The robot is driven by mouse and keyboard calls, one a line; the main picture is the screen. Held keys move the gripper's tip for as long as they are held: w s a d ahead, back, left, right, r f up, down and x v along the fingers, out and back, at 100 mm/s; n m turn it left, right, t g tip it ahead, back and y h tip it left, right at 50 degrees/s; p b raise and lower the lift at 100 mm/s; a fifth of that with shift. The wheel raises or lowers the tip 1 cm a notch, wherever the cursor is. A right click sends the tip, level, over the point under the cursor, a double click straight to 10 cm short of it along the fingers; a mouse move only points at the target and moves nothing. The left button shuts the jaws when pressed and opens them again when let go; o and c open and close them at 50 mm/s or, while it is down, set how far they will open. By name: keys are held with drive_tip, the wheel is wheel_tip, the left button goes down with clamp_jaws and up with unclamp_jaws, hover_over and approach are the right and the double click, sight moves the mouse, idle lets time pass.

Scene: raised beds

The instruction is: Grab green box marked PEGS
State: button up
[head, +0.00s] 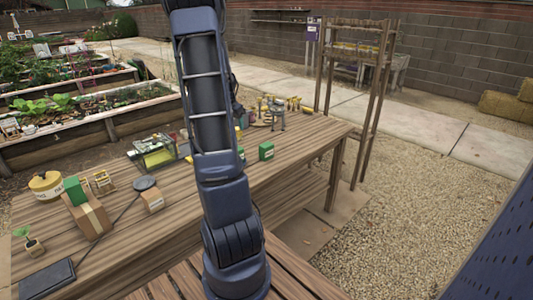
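A small green box (266,151) stands on the wooden table just right of my arm. Another green box (75,190) sits on top of a brown cardboard box (88,217) at the table's left. A bit of something green (241,154) shows at the right edge of my arm, mostly hidden by it. The lettering on the green boxes is too small to read, so I cannot tell which is marked PEGS. My arm rises through the middle of the view and leaves at the top. My gripper is out of view.
Gravel lies open at right.

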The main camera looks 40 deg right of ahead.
sight(266, 145)
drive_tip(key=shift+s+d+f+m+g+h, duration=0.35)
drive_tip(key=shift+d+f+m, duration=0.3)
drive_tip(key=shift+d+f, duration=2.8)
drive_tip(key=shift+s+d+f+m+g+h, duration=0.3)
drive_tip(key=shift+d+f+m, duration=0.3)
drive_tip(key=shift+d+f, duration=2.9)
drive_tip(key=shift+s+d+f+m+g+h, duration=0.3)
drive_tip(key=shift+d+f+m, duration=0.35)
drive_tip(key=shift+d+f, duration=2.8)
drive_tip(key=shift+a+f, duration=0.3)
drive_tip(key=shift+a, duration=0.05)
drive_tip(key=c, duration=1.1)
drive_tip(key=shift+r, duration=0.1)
